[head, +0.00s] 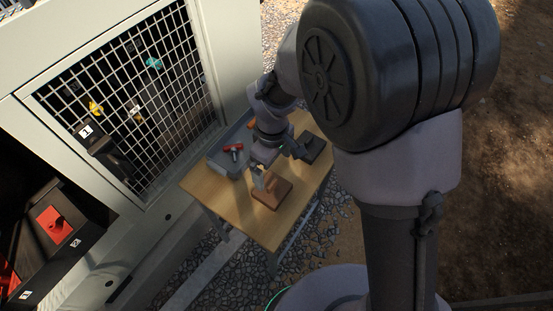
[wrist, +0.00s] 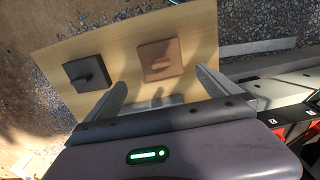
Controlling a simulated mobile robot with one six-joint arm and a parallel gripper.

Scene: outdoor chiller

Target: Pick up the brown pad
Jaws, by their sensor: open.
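The brown pad (head: 278,195) is a square block lying flat on the wooden table (head: 232,212), near its front edge in the head view. In the wrist view the brown pad (wrist: 172,48) shows a small raised grip on top. My gripper (head: 262,180) is over the pad's left part in the head view. In the wrist view its two fingers (wrist: 160,77) are spread apart with nothing between them, and the pad is beyond the tips, roughly centred. The gap to the pad cannot be told exactly.
A dark pad (head: 314,150) with a raised handle lies on the same table; it also shows in the wrist view (wrist: 80,68). A grey tray (head: 222,168) with red-handled items stands at the table's back left. A chiller cabinet with a grille (head: 165,90) stands to the left.

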